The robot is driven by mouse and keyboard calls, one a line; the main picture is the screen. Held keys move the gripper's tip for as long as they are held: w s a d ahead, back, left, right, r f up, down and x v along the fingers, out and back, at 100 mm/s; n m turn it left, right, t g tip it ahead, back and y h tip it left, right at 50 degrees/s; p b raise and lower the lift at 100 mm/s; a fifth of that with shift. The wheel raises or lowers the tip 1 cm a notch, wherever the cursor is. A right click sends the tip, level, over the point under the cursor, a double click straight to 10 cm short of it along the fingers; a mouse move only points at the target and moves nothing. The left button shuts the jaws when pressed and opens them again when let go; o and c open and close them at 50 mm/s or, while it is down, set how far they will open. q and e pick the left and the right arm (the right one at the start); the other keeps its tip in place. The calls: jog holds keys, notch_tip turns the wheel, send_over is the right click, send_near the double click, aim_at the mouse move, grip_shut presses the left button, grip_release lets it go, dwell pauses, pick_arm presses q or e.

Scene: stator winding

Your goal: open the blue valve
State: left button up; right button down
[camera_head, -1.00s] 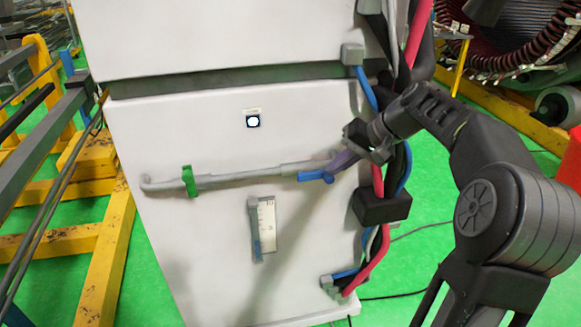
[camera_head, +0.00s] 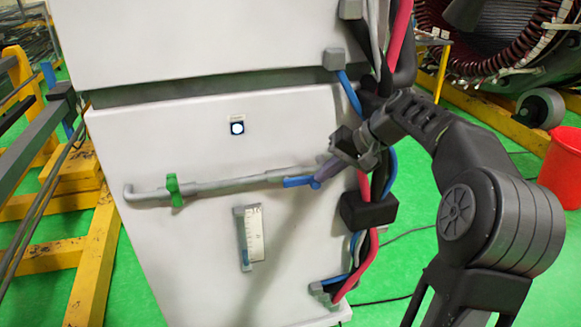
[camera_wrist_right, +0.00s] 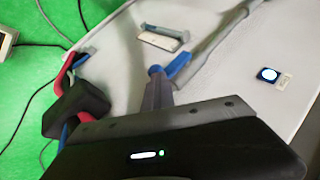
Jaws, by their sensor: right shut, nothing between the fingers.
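The blue valve lever (camera_head: 299,182) sits at the right end of a grey pipe (camera_head: 232,184) on the front of a white cabinet. It lies roughly along the pipe's line. The lever also shows in the right wrist view (camera_wrist_right: 178,66). My right gripper (camera_head: 319,180) reaches in from the right, with its closed fingertips at the lever's right end. In the right wrist view its fingers (camera_wrist_right: 156,74) are together beside the lever; I cannot tell whether they touch it. The gripper partly hides the pipe's end. My left gripper is not in view.
A green valve handle (camera_head: 174,190) is on the pipe's left part. Red, blue and black cables with a black block (camera_head: 369,211) hang at the cabinet's right edge. A red bucket (camera_head: 562,170) stands at the right.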

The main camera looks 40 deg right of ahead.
jog(key=d+p+v, duration=0.2)
jog(key=v, duration=1)
jog(key=shift+f, duration=0.45)
